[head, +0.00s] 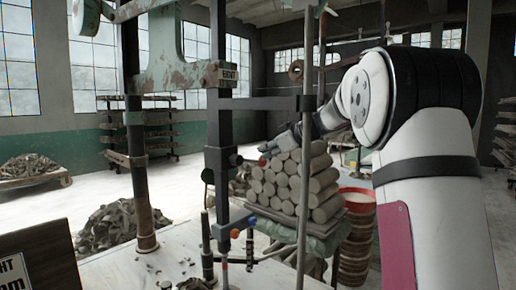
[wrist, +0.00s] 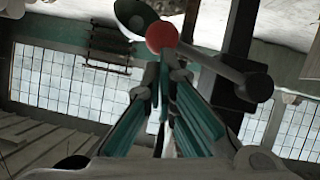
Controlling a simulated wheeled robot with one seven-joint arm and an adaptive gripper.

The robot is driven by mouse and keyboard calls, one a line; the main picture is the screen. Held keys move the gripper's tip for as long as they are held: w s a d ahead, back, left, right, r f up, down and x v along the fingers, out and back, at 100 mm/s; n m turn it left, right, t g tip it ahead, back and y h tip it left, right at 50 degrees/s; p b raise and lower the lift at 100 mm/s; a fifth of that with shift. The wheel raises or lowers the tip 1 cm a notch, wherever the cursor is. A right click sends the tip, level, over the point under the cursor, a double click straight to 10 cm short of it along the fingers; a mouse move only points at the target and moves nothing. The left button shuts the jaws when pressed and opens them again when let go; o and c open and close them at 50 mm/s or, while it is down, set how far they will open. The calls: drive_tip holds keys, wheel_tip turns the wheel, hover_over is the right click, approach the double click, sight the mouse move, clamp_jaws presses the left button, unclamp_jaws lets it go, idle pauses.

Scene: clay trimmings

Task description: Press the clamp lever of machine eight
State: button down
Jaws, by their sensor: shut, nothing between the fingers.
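Machine eight is the worn green and dark metal frame with the "EIGHT" plate (head: 228,74) in the head view. In the wrist view a red ball knob (wrist: 161,36) sits just beyond my fingertips, at the end of a dark grey lever arm (wrist: 215,66) that runs right to a rounded pivot end. My gripper (wrist: 164,82) is shut and empty, its tips close to the knob. I cannot tell whether they touch it. In the head view my gripper (head: 268,149) is small, right of the machine's dark upright post, by a small red spot.
A stack of clay cylinders (head: 295,185) stands just below my gripper. Red-rimmed stacked pots (head: 356,235) are right of it. A thin upright rod (head: 306,120) stands in front of the stack. Clay trimmings (head: 112,222) lie heaped on the left. A dark sign (head: 38,270) is at lower left.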

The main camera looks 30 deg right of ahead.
sight(265, 161)
drive_tip(key=f+m+b, duration=0.1)
drive_tip(key=f+y, duration=0.1)
drive_tip(key=f, duration=0.1)
drive_tip(key=shift+w+d+m+g+b, duration=0.15)
drive_tip(key=shift+w+m+g+b, duration=0.05)
drive_tip(key=shift+m+g+b, duration=0.2)
drive_tip(key=s+a+f+m+g+y+b, duration=0.1)
drive_tip(key=s+a+f+m+y+b, duration=0.1)
drive_tip(key=a+f+m+y, duration=0.4)
drive_tip(key=shift+s+f+m+y, duration=0.3)
drive_tip(key=shift+f+m+y, duration=0.1)
drive_tip(key=shift+f+m, duration=0.65)
drive_tip(key=shift+d, duration=0.1)
